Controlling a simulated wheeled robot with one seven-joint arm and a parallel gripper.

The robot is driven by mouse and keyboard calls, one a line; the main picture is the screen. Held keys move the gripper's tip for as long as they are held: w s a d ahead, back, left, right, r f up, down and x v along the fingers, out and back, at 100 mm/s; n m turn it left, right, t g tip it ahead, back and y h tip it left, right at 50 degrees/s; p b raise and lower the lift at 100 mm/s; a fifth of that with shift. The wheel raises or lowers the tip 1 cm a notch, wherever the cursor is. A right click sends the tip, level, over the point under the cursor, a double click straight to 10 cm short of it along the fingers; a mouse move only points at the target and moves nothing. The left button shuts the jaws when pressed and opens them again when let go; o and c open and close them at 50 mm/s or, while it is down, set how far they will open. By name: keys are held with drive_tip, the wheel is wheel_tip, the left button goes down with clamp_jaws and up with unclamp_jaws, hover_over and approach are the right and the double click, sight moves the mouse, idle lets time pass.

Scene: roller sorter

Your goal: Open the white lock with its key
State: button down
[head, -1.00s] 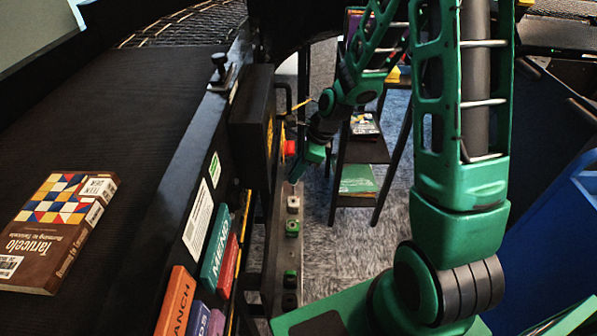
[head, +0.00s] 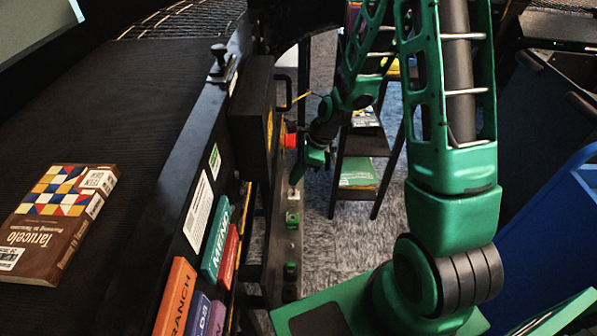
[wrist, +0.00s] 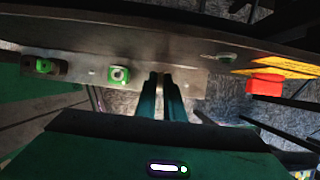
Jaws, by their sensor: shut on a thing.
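My gripper (head: 295,182) reaches down to the metal strip (wrist: 190,82) beside the sorter. In the head view a small whitish block, the white lock (head: 293,193), sits on the strip right at my fingertips. A green lock (head: 292,219) stands nearer to me; a green-and-white fitting (wrist: 119,74) shows left of the fingers in the wrist view. The gripper (wrist: 160,76) is shut, its fingers close together. The key between them is hidden, and the fingers seem to cover the white lock there. I cannot tell whether the key is in it.
A red block (wrist: 265,82) is on the sorter's side, right of the fingers in the wrist view. A black box (head: 252,115) juts out beside the arm. A book (head: 58,222) lies on the dark belt. A small shelf (head: 365,145) stands behind the gripper.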

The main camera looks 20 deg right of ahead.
drive_tip(key=shift+f, duration=1.85)
drive_tip(key=n+g, duration=0.1)
drive_tip(key=n, duration=0.1)
drive_tip(key=shift+w+n, duration=0.15)
drive_tip(key=shift+n, duration=0.15)
drive_tip(key=n+g, duration=0.1)
drive_tip(key=n, duration=0.3)
drive_tip(key=shift+w, duration=0.1)
drive_tip(key=n+g, duration=0.1)
drive_tip(key=n, duration=0.2)
drive_tip(key=n+g, duration=0.1)
drive_tip(key=n, duration=0.1)
drive_tip(key=shift+w+n+g, duration=0.15)
drive_tip(key=shift+n+g, duration=0.15)
drive_tip(key=shift+n, duration=0.1)
drive_tip(key=shift+r, duration=0.15)
drive_tip(key=shift+r, duration=2.45)
drive_tip(key=shift+w+f+h, duration=0.1)
drive_tip(key=shift+w+h, duration=0.05)
drive_tip(key=shift+h, duration=0.15)
